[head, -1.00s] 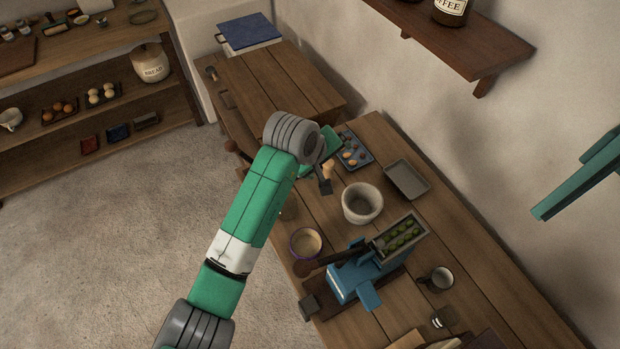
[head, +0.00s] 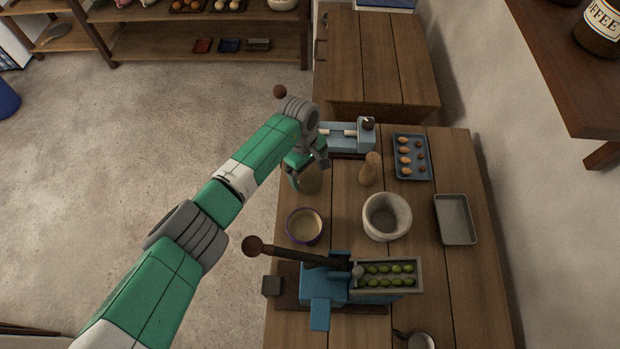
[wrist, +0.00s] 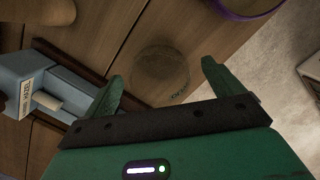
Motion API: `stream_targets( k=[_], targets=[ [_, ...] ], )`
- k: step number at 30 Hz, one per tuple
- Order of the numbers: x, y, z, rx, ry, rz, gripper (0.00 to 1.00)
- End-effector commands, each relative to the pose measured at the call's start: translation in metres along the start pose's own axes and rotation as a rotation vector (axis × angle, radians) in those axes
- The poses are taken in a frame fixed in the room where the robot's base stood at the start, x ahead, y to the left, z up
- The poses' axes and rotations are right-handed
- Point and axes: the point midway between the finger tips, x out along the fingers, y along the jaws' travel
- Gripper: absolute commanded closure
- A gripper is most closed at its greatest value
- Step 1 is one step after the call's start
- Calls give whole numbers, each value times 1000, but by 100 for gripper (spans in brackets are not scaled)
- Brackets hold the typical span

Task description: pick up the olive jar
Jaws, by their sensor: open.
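The olive jar (wrist: 160,75) looks like a round, dim, see-through jar with faint lettering on its near side. In the wrist view it stands on the planks between and beyond my gripper's fingertips (wrist: 162,72), apart from both. In the head view the jar (head: 312,181) shows as a dull brownish cylinder near the table's left edge, partly hidden by my gripper (head: 309,172). My gripper is open and empty, with its fingers pointing at the jar. Whether a finger touches the jar cannot be told from the head view.
A purple-rimmed bowl (head: 304,240) stands nearer than the jar. A light-blue device (head: 345,146) is behind it. A wooden peg-shaped piece (head: 369,171) and a stone mortar (head: 400,228) stand to the right. A blue lever press (head: 322,290) with green olives is in front.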

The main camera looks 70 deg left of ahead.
Motion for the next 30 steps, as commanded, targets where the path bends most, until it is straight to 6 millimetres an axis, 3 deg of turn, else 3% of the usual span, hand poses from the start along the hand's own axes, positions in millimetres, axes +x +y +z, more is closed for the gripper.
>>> stream_targets(
  k=[1,6,14,22,30],
  targets=[
    [15,0,-4,0,3,-3,8],
    [37,0,-4,1,1,-1,8],
    [38,1,-4,1,1,1,8],
    [38,1,-4,1,1,1,61],
    [36,1,-4,2,0,1,61]
  ],
)
